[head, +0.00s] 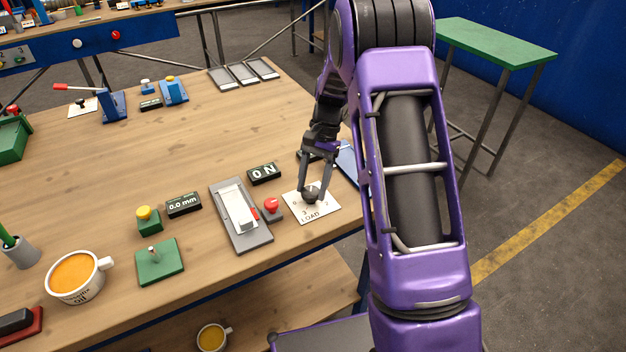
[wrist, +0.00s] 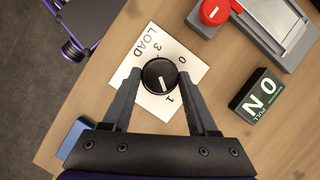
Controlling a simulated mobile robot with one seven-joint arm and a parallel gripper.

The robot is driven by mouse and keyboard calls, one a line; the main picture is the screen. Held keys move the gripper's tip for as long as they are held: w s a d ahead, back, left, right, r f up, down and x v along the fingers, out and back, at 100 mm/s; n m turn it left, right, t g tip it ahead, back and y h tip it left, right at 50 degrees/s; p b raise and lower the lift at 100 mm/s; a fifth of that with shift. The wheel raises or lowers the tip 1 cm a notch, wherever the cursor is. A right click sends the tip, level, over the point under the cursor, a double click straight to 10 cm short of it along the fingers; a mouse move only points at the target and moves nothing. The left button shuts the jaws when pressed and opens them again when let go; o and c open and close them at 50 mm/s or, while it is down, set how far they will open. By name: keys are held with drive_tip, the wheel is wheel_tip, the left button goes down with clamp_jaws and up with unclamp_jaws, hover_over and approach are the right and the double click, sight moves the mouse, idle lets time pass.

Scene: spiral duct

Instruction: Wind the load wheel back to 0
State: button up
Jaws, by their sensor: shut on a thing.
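The load wheel is a round black knob (head: 310,193) on a white card (head: 327,209) marked LOAD, near the table's front right corner. In the wrist view the knob (wrist: 159,76) has a short white line on its top. The card (wrist: 195,68) shows the digits 0, 1 and 3 around it. My gripper (wrist: 159,78) reaches down over the card, shut on the knob with one finger at each side. A black display (head: 264,173) beside the card reads 0 N; it also shows in the wrist view (wrist: 258,95).
A red button (head: 271,204) and a grey slide fixture (head: 241,217) stand close left of the card. Further left are a 0.0 mm display (head: 184,204), a yellow button (head: 147,216), a green plate (head: 160,262) and a mug (head: 77,275). The table's middle is clear.

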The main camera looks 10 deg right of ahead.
drive_tip(key=n, duration=0.2)
drive_tip(key=n+h+p, duration=0.1)
drive_tip(key=n, duration=0.1)
drive_tip(key=shift+w+a+n+g+h, duration=0.1)
drive_tip(key=shift+a+n+g+h, duration=0.1)
drive_tip(key=shift+n+g+h, duration=0.15)
drive_tip(key=n+h, duration=0.1)
drive_tip(key=n, duration=0.1)
drive_tip(key=n+h, duration=0.1)
drive_tip(key=n, duration=0.2)
drive_tip(key=shift+a+n, duration=0.15)
drive_tip(key=shift+n, duration=0.1)
drive_tip(key=n+h, duration=0.1)
drive_tip(key=n, duration=0.1)
drive_tip(key=n+h, duration=0.1)
drive_tip(key=n, duration=0.2)
drive_tip(key=shift+a, duration=0.2)
drive_tip(key=shift+s+a+n+t+h, duration=0.1)
drive_tip(key=shift+n+t+h, duration=0.35)
drive_tip(key=shift+n, duration=0.95)
drive_tip(key=shift+s+n+t+h, duration=0.1)
drive_tip(key=shift+n+t+h, duration=0.3)
drive_tip(key=shift+n, duration=1)
drive_tip(key=o, duration=1.4)
drive_tip(key=shift+c, duration=0.2)
drive_tip(key=v, duration=1.7)
drive_tip(key=shift+r, duration=0.3)
